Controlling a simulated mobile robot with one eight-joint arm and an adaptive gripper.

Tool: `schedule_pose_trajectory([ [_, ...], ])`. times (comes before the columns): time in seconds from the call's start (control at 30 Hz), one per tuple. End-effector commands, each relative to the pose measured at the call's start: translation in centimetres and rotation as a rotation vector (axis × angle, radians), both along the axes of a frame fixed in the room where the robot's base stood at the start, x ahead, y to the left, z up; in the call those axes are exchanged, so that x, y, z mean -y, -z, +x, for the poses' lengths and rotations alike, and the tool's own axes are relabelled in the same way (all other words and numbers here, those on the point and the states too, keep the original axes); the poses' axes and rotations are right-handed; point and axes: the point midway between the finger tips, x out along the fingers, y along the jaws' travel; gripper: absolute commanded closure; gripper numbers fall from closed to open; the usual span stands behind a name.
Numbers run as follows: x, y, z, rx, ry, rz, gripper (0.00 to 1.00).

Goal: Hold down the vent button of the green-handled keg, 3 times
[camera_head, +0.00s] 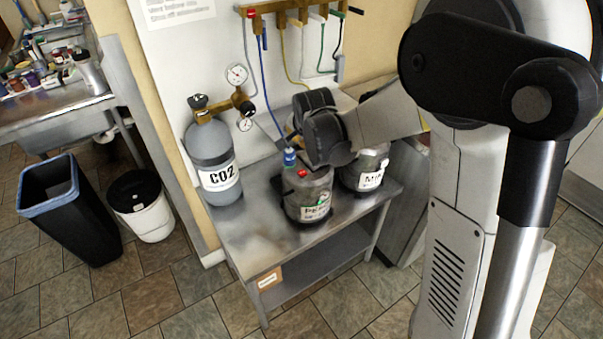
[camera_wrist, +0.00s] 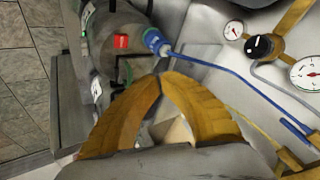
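A steel keg (camera_head: 308,200) with a part-hidden label stands on the metal bench in the head view. On its top are a red button (camera_head: 302,173) and a blue hose coupling (camera_head: 290,157). In the wrist view the keg (camera_wrist: 104,40) is at upper left, with the red button (camera_wrist: 121,41) and blue coupling (camera_wrist: 153,40). A dark green patch shows below the button; I cannot tell if it is a handle. My gripper (camera_wrist: 160,77) has its orange fingertips together, with nothing seen between them, below and right of the button.
A second keg (camera_head: 366,172) stands right behind the first, partly hidden by my arm. A CO2 cylinder (camera_head: 214,160) with gauges stands at the left of the bench (camera_head: 262,243). A blue hose (camera_wrist: 225,68) and yellow hose run close to my gripper. Bins stand on the floor at left.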

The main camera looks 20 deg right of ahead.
Motion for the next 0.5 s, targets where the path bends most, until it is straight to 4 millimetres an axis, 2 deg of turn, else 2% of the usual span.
schedule_pose_trajectory([
  [0.27, 0.0, 2.4, 0.0, 0.0, -0.001, -0.001, 1.0],
  [0.5, 0.0, 5.9, 0.0, 0.0, -0.001, -0.001, 1.0],
])
